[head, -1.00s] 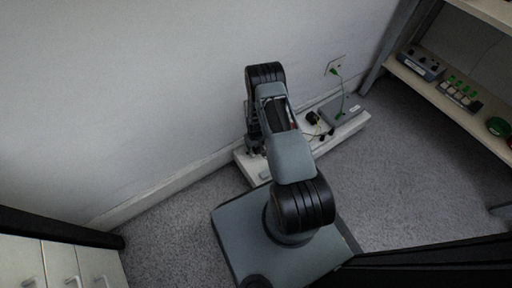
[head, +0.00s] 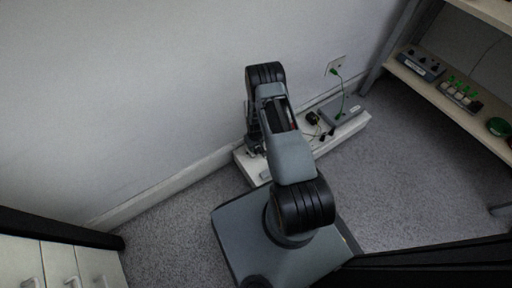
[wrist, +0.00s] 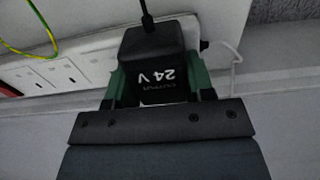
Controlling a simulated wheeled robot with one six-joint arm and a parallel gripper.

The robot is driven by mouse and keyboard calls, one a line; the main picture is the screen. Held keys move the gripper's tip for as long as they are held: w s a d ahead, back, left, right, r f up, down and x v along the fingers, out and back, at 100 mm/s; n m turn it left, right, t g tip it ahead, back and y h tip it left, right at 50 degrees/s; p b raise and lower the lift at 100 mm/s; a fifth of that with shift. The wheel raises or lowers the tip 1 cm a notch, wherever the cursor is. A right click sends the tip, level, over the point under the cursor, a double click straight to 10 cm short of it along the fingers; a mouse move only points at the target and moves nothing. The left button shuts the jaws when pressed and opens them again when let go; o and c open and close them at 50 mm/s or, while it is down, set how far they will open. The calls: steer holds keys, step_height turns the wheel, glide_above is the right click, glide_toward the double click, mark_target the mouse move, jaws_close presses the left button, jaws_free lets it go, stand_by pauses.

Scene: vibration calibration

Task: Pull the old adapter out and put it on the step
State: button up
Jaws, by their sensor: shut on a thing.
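In the head view my gripper (head: 256,141) is low by the wall, mostly behind my arm, and the adapter cannot be made out.
On the step, a small black block (head: 313,118) and a grey box (head: 341,110) lie to the right. A green plug (head: 335,72) is in a wall socket. A shelf (head: 450,95) with devices stands at right. A green-yellow wire (wrist: 40,45) crosses beside the sockets.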

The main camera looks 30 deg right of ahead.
steer(key=shift+r+p, duration=0.4)
steer(key=shift+r, duration=0.5)
stand_by(1.0)
steer(key=shift+r+p, duration=1.05)
steer(key=shift+r, duration=0.55)
steer(key=shift+d+f, duration=0.1)
steer(key=shift+d, duration=0.45)
steer(key=w+d+b, duration=0.1)
steer(key=d+b, duration=0.2)
steer(key=d, duration=0.6)
steer(key=w+d+f+b, duration=0.1)
steer(key=d+b, duration=0.1)
steer(key=d, duration=0.8)
steer(key=d+b, duration=0.3)
steer(key=d, duration=0.7)
steer(key=shift+w+f+b, duration=0.25)
steer(key=shift+w+b, duration=0.1)
steer(key=shift+w, duration=0.05)
step_height(320, 180, down, 2)
steer(key=shift+a+f, duration=0.1)
steer(key=shift+a, duration=0.05)
steer(key=shift+f, duration=1.4)
steer(key=shift+f, duration=0.4)
